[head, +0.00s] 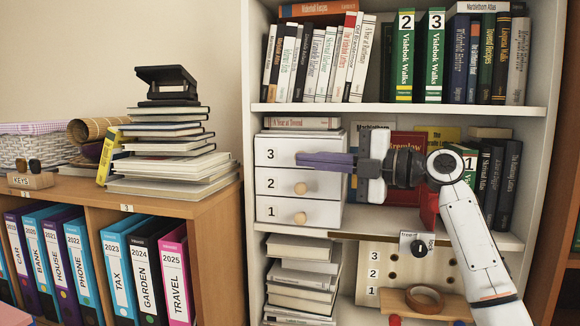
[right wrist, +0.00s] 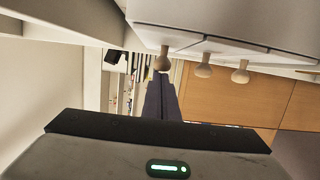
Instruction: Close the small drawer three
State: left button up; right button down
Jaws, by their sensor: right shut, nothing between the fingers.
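The small white drawer unit stands on the middle shelf, with drawers numbered 3, 2 and 1 from top to bottom. Drawer three (head: 276,150) is the top one. In the head view its front looks about level with drawer two (head: 274,183) and drawer one (head: 273,211); a small gap would be hard to tell. My right gripper (head: 300,159) is shut and empty, its purple fingers pointing left across the front of drawer three and covering its knob. In the right wrist view the fingers (right wrist: 161,98) point towards the nearest round knob (right wrist: 163,62). My left gripper is not in view.
Books fill the shelf above (head: 330,60) and stand right of the drawers behind my arm. A low cabinet with binders (head: 130,270) and stacked books (head: 170,160) is on the left.

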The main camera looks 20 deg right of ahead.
jog(key=shift+w+d+r, duration=0.15)
jog(key=shift+d+r, duration=0.05)
jog(key=shift+d, duration=0.05)
